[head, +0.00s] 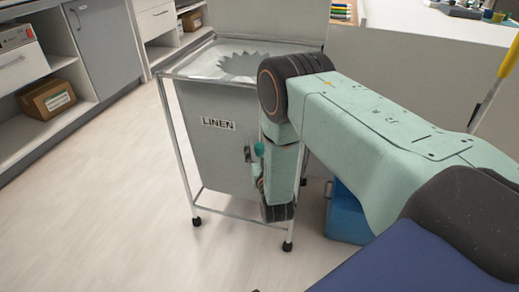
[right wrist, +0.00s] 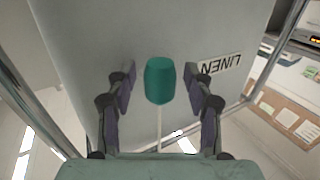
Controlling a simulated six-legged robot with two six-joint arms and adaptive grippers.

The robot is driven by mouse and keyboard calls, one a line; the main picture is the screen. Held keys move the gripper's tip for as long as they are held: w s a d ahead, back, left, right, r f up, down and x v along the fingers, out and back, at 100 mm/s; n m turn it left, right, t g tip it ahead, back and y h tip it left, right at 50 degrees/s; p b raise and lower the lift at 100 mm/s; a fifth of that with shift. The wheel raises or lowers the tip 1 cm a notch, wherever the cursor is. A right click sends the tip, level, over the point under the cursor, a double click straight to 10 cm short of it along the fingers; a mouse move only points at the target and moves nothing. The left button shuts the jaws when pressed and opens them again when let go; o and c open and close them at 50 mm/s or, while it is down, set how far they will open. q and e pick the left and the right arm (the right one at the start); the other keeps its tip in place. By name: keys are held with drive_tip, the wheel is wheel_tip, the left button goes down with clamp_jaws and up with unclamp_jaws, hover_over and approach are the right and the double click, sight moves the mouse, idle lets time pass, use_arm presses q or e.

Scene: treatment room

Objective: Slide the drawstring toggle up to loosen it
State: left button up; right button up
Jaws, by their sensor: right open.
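The drawstring toggle (right wrist: 160,82) is a small teal-green barrel in the right wrist view. A pale cord (right wrist: 160,125) runs from it towards my gripper's base. It hangs in front of the grey linen bag (head: 215,150), which bears a LINEN label (head: 218,124). My right gripper (right wrist: 163,88) is open, with its dark fingers on either side of the toggle and a gap on both sides. In the head view the toggle (head: 259,149) shows small at the left edge of my right arm, which hides part of the bag. My left gripper is not in view.
The bag hangs in a wheeled metal frame (head: 178,150). A blue bin (head: 346,215) stands behind my right arm. Shelves with a cardboard box (head: 46,98) are at the left. The floor (head: 100,210) left of the frame is clear.

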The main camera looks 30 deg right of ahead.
drive_tip(key=shift+c, duration=0.4)
clamp_jaws()
drive_tip(key=shift+f, duration=0.1)
